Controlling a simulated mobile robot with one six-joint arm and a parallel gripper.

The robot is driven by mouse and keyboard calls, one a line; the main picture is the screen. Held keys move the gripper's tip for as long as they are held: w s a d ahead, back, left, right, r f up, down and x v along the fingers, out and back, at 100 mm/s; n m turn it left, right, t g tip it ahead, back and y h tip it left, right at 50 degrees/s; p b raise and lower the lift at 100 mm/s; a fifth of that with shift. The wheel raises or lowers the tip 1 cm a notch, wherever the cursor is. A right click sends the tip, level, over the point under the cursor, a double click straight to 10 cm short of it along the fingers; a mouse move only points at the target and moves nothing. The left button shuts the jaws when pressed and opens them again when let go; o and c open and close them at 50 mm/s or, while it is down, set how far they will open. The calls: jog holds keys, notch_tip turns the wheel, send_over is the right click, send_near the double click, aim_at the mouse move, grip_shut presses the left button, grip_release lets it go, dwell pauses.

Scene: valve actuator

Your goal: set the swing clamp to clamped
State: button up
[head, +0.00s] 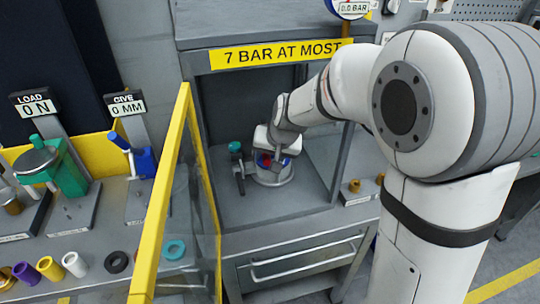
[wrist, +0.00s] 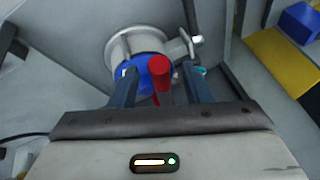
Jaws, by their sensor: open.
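The round grey fixture (head: 272,179) stands on the floor of the open cabinet, with blue inside its rim. It also shows in the wrist view (wrist: 120,48). A dark upright post with a teal knob (head: 236,147) stands at its left and looks like the swing clamp; in the wrist view a teal end (wrist: 201,70) shows beside a grey arm at the fixture's right. A red cylinder (wrist: 160,72) stands up in the fixture. My gripper (wrist: 160,78) is open over the fixture, its fingers on either side of the red cylinder, with gaps visible. Its lower contact is hidden.
The cabinet's side walls and the yellow-edged clear door (head: 160,190), swung open at left, bound the space. A yellow sign (head: 281,53) crosses the top of the opening. Other stations, including a green device (head: 66,170), and loose rings (head: 117,262) occupy the left bench.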

jog(key=shift+w+a+f, duration=0.1)
jog(key=shift+w+f, duration=0.15)
jog(key=shift+f, duration=0.3)
grip_shut()
